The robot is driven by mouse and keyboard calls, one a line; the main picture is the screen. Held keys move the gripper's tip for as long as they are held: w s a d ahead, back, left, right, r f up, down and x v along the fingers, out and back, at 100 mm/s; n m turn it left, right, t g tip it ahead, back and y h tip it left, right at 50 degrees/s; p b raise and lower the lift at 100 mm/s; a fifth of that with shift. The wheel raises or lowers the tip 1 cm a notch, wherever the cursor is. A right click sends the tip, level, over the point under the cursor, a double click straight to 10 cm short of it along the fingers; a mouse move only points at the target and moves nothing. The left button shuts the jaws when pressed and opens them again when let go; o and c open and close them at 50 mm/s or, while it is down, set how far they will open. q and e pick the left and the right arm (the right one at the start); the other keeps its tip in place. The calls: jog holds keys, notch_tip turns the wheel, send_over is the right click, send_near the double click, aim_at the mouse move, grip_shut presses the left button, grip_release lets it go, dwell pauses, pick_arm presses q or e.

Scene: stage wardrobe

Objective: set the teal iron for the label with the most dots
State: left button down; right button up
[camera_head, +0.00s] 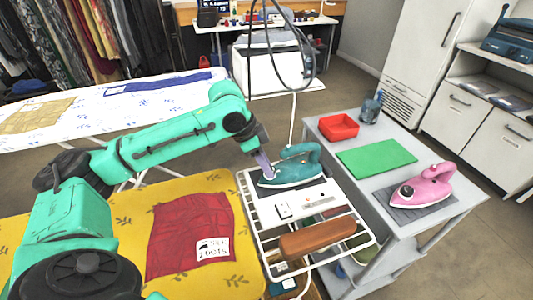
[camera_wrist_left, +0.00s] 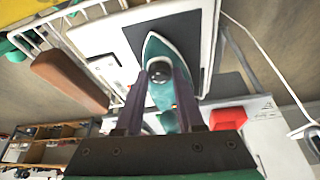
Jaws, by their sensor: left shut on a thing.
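The teal iron (camera_head: 292,170) rests on the white rack at the end of the near ironing board. My left gripper (camera_head: 268,174) reaches down to its near side. In the left wrist view, the gripper's fingers (camera_wrist_left: 170,88) are shut on the round dial (camera_wrist_left: 160,72) on the teal iron (camera_wrist_left: 157,47). The dial's marks cannot be read. A white label (camera_head: 212,249) lies on the red cloth (camera_head: 187,228); its print looks like "2 DOTS" but is small. The blue cloth (camera_head: 155,84) and tan cloth (camera_head: 35,117) lie on the far board. My right gripper is out of view.
A brown wooden block (camera_head: 316,239) lies on the rack's near end. A dark cord hangs above the teal iron.

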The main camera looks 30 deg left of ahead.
pick_arm(q)
jog(key=c, duration=0.5)
grip_release()
jog(key=shift+r, duration=0.1)
jog(key=p+v, duration=0.1)
jog(key=v, duration=1.3)
jog(key=shift+s+r, duration=0.15)
